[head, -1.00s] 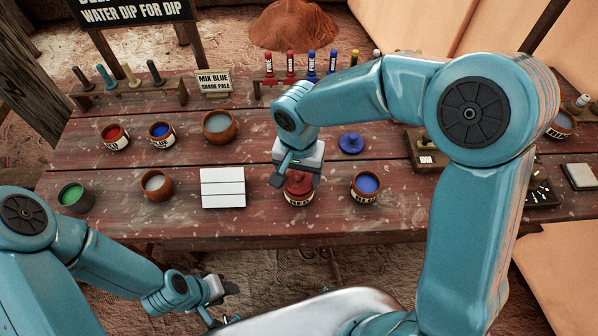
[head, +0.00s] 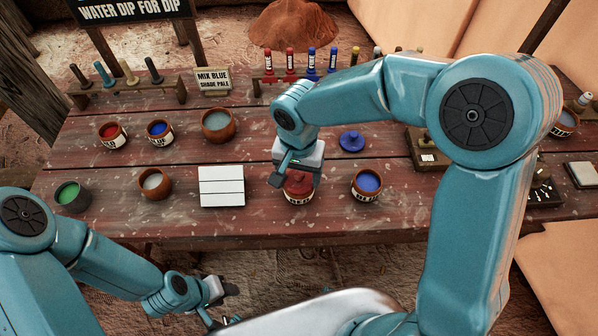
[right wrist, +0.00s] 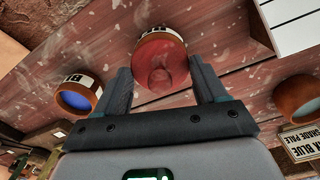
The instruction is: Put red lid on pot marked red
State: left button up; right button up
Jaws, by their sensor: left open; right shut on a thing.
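The red lid (head: 298,184) is at the mouth of a clay pot with a white label (head: 299,199), near the table's front edge. The lid covers the opening; I cannot tell whether it rests fully on the rim. My right gripper (head: 295,177) is shut on the lid from above. In the right wrist view the lid (right wrist: 160,62) is between the fingers, with the pot's label (right wrist: 166,32) beyond it. The label's word is too small to read surely. My left gripper (head: 222,304) is open and empty, low in front of the table.
An open pot of blue paint (head: 368,184) stands right of the lidded pot, with a blue lid (head: 351,141) behind it. A white tile (head: 222,186) lies to the left. Open red (head: 112,134) and blue (head: 159,132) pots stand further left.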

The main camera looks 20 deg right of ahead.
jog(key=shift+f+b, duration=0.25)
jog(key=shift+b, duration=0.15)
dwell(0.4)
jog(key=o, duration=1.1)
jog(key=shift+r+p, duration=2.65)
jog(key=shift+r, duration=1.15)
jog(key=shift+s+f, duration=0.1)
jog(key=shift+s, duration=0.05)
